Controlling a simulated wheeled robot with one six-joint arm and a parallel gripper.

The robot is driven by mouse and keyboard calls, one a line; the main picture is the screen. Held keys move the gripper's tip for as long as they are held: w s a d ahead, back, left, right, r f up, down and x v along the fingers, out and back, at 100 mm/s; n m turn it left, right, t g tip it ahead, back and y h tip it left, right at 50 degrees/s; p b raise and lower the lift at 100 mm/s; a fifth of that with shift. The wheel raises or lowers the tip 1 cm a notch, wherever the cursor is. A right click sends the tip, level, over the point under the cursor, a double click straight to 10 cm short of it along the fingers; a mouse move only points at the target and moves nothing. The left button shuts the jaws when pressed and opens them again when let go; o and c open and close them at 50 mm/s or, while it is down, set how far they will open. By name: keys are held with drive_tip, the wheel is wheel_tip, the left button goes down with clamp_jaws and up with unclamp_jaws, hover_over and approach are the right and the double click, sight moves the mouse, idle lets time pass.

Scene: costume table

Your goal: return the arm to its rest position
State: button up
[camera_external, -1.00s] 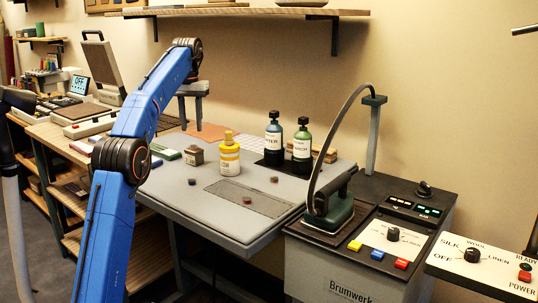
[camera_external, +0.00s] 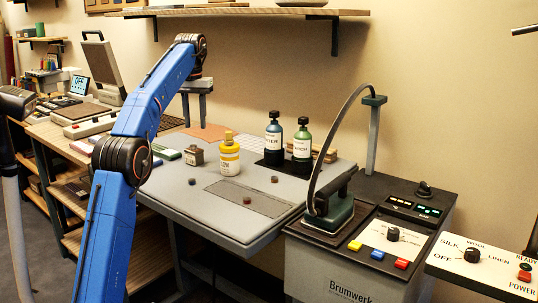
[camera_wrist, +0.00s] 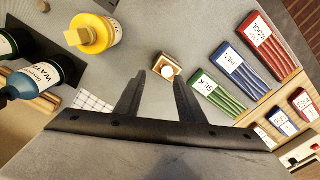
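My blue arm (camera_external: 153,95) is raised and bent over the left part of the grey work table (camera_external: 225,218). My gripper (camera_external: 194,120) hangs from its end, pointing down behind the small box in the picture. In the wrist view, my gripper (camera_wrist: 159,80) has its two dark fingers apart with nothing held between them. The small box with a pale round top (camera_wrist: 167,69) lies beyond the fingertips, and it also shows in the external view (camera_external: 194,156).
A yellow bottle (camera_external: 229,158), a blue bottle (camera_external: 273,140) and a green bottle (camera_external: 302,146) stand to the right. Labelled blocks (camera_wrist: 218,95) lie right in the wrist view. A wall shelf (camera_external: 240,12) is above; an iron (camera_external: 332,212) stands right.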

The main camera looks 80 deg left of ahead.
drive_tip(key=w+d+r+m+y, duration=0.1)
drive_tip(key=w+d+r+m, duration=0.15)
drive_tip(key=w+d, duration=0.6)
drive_tip(key=w+d+f+m+t, duration=0.1)
drive_tip(key=w+d+f+m, duration=0.1)
drive_tip(key=d, duration=0.9)
drive_tip(key=w+d+f+m+t, duration=0.1)
drive_tip(key=w+d, duration=0.1)
drive_tip(key=d, duration=0.9)
drive_tip(key=w+d+f+m, duration=0.2)
drive_tip(key=d, duration=0.9)
drive_tip(key=s+d+f+m+t, duration=0.1)
drive_tip(key=s+d+f+m, duration=0.1)
drive_tip(key=s+d+f, duration=0.4)
drive_tip(key=s+d+f+m+t, duration=0.1)
drive_tip(key=s+d+f+m, duration=0.2)
drive_tip(key=s+d+f, duration=0.3)
drive_tip(key=s+d+f+m+h, duration=0.1)
drive_tip(key=s+d+f, duration=0.6)
drive_tip(key=d+f, duration=0.7)
drive_tip(key=d+m, duration=0.1)
drive_tip(key=d, duration=0.2)
drive_tip(key=shift+d+f+t, duration=0.15)
drive_tip(key=shift+d+t, duration=0.2)
drive_tip(key=shift+t, duration=0.05)
